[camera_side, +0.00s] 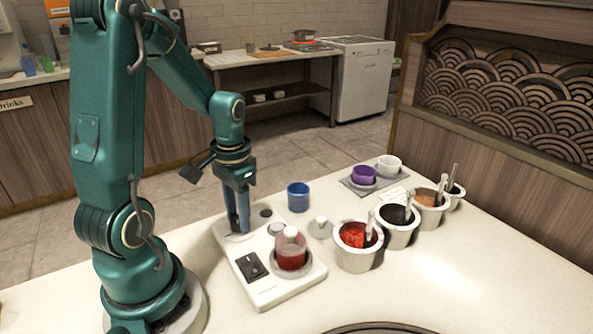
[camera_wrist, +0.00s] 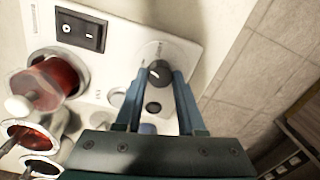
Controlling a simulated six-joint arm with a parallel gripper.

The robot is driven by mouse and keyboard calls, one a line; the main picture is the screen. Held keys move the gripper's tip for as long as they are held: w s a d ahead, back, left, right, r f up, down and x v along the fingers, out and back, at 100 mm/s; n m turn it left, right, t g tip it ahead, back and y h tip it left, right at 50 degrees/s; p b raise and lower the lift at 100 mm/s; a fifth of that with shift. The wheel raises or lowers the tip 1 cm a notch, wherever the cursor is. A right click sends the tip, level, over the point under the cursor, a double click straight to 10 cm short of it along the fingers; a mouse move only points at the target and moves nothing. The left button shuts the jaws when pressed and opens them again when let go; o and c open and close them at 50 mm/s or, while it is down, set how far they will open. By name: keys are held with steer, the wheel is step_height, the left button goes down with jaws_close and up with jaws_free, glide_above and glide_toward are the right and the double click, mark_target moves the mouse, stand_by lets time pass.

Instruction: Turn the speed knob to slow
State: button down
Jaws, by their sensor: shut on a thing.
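The speed knob (camera_wrist: 159,72) is a small dark round knob with a light pointer mark, on a pale round dial face in the wrist view. My gripper (camera_wrist: 157,82) has its two teal fingers on either side of the knob, shut on it. In the side view my gripper (camera_side: 238,229) points straight down at the back left corner of the white device (camera_side: 262,296), and its fingers hide the knob. The dial's markings are too small to read, so I cannot tell which setting the pointer faces.
On the device are a black rocker switch (camera_side: 251,266) and a red jar (camera_side: 291,255) with a white top. A blue cup (camera_side: 298,197) stands behind it. Several metal sauce pots, including one with red sauce (camera_side: 356,237), stand to the right. The counter front is clear.

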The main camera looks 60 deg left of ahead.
steer(key=shift+n, duration=2)
steer(key=c, duration=0.5)
jaws_free()
steer(key=shift+w+r, duration=0.1)
steer(key=shift+r, duration=2.5)
